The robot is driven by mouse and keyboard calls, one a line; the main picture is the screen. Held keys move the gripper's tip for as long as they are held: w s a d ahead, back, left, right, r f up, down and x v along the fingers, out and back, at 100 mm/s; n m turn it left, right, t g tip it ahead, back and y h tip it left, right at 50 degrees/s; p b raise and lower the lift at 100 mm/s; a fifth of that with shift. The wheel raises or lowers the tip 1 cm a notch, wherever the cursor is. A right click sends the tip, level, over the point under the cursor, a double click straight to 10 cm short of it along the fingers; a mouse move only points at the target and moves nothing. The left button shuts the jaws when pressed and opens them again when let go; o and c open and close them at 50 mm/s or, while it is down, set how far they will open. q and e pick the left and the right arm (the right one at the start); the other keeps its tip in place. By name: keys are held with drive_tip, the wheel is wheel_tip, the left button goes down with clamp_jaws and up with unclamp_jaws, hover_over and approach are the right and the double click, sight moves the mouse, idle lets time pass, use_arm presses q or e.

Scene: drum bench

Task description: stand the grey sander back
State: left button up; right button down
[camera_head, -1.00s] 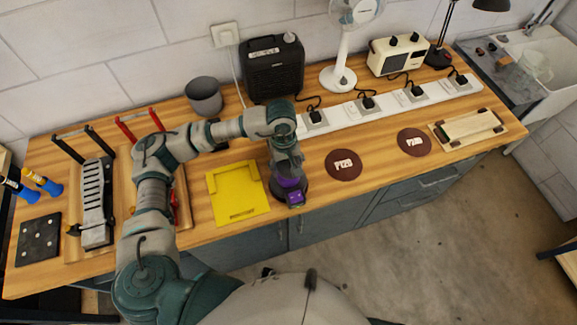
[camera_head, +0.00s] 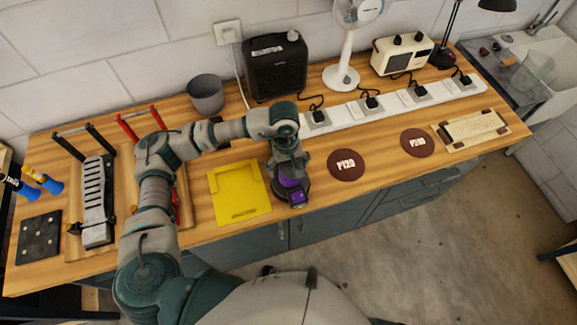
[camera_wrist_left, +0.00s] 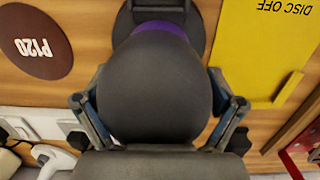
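A round sander with a dark grey dome (camera_wrist_left: 160,80), a purple band and a dark disc base is under my left gripper. In the head view the sander (camera_head: 292,186) is near the bench's front edge, between a yellow plate (camera_head: 240,193) and a brown P120 disc (camera_head: 346,165). My left gripper (camera_head: 289,163) reaches down over it. In the left wrist view the fingers of the left gripper (camera_wrist_left: 160,115) lie against both sides of the dome. I cannot tell whether its base touches the bench. My right gripper is not in view.
A second brown disc (camera_head: 417,142) and a wooden holder (camera_head: 472,131) lie to the right. A white power strip (camera_head: 345,114), black box (camera_head: 275,65), fan (camera_head: 342,77) and grey cup (camera_head: 206,94) stand behind. A slotted grey tool (camera_head: 98,200) is at left.

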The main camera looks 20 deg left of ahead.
use_arm(q)
drive_tip(key=shift+r, duration=0.15)
drive_tip(key=shift+r+p, duration=0.65)
drive_tip(key=shift+p, duration=0.25)
drive_tip(key=r, duration=0.7)
drive_tip(key=r+b, duration=0.1)
drive_tip(key=r, duration=0.2)
drive_tip(key=shift+w+a+r, duration=0.15)
drive_tip(key=shift+w+a, duration=0.15)
drive_tip(key=shift+r, duration=0.7)
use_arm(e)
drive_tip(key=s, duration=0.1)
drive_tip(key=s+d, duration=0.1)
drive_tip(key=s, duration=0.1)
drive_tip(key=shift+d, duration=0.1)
use_arm(q)
drive_tip(key=shift+r, duration=0.1)
